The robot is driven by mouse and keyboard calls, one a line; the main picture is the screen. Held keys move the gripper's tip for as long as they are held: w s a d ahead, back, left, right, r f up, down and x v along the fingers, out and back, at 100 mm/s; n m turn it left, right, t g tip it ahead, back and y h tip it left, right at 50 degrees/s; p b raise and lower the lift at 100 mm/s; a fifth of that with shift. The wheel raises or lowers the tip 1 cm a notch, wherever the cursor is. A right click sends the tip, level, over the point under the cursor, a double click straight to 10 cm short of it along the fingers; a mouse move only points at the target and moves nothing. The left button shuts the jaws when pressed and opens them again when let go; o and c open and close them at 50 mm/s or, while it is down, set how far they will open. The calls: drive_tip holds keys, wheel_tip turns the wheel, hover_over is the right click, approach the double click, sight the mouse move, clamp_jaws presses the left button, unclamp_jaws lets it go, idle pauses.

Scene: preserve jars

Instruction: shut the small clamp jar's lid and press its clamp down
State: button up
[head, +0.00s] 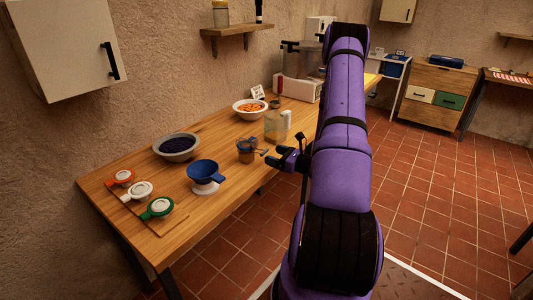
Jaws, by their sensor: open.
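A small jar (246,154) with dark orange-brown contents stands upright near the front edge of the wooden table, in the middle of the head view. It appears to be the small clamp jar. Its lid and clamp are too small to make out clearly, so I cannot tell how they stand. My gripper (275,158) is open, just right of the jar at about its height. Small grey parts show between the jar and the fingers. I cannot tell whether the fingers touch anything.
A taller clear container (274,128) stands behind the small jar. A blue funnel (204,171) is to its left, with red (121,177), white (139,190) and green (156,208) ringed lids beyond. Bowls (177,148) (249,107) stand farther back. My arm hides part of the table's right side.

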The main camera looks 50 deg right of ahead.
sight(266, 152)
drive_tip(key=shift+w+a, duration=0.2)
drive_tip(key=shift+w, duration=0.85)
drive_tip(key=shift+w+a, duration=0.2)
drive_tip(key=shift+w, duration=0.8)
drive_tip(key=c, duration=0.9)
drive_tip(key=shift+c, duration=0.2)
